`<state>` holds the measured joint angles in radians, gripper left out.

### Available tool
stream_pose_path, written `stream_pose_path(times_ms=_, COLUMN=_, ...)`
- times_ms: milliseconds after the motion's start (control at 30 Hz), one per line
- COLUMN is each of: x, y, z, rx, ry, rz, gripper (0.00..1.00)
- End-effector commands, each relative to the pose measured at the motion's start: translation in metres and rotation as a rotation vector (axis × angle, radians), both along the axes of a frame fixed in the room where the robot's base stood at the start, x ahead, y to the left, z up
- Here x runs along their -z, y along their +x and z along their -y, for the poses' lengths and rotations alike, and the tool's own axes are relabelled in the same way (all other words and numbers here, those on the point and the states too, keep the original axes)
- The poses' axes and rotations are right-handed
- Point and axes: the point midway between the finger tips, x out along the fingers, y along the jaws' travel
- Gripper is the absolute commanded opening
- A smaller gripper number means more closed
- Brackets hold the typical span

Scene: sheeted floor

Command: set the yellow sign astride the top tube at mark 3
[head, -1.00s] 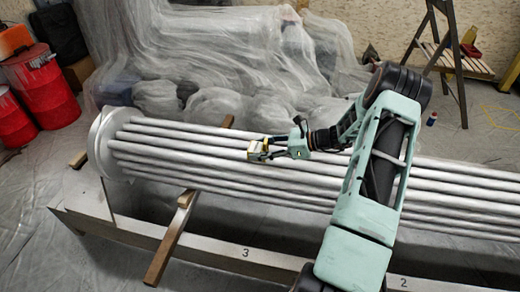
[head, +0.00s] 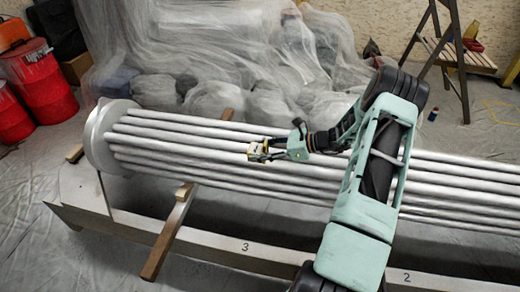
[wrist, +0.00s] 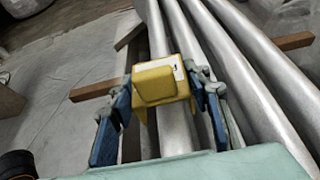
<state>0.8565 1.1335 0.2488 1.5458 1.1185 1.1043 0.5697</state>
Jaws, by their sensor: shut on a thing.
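The yellow sign (wrist: 160,84) is a small folded piece with a pale label on one side. My gripper (wrist: 160,100) is shut on it, one blue finger on each side. In the head view the sign (head: 256,152) and my gripper (head: 268,151) are over the tube bundle (head: 190,150), roughly above the painted mark 3 (head: 245,247). In the wrist view yellow legs point down on both sides of a grey tube (wrist: 176,130) passing under the sign. I cannot tell whether the sign touches it.
The bundle lies on a long beam with mark 2 (head: 406,277) farther right. A round end plate (head: 98,140) closes its left end. A wooden crosspiece (head: 168,235) juts out in front. Red drums (head: 40,80) stand at left, sheeted heaps behind, and a wooden trestle (head: 460,55) at back right.

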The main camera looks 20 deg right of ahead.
Motion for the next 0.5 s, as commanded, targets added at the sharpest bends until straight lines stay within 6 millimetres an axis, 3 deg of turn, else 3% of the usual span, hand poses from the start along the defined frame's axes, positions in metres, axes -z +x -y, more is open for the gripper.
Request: stream_pose_path(times_ms=500, x=0.033, y=0.0, z=0.0, rx=0.0, ry=0.001, rz=0.001, gripper=0.18)
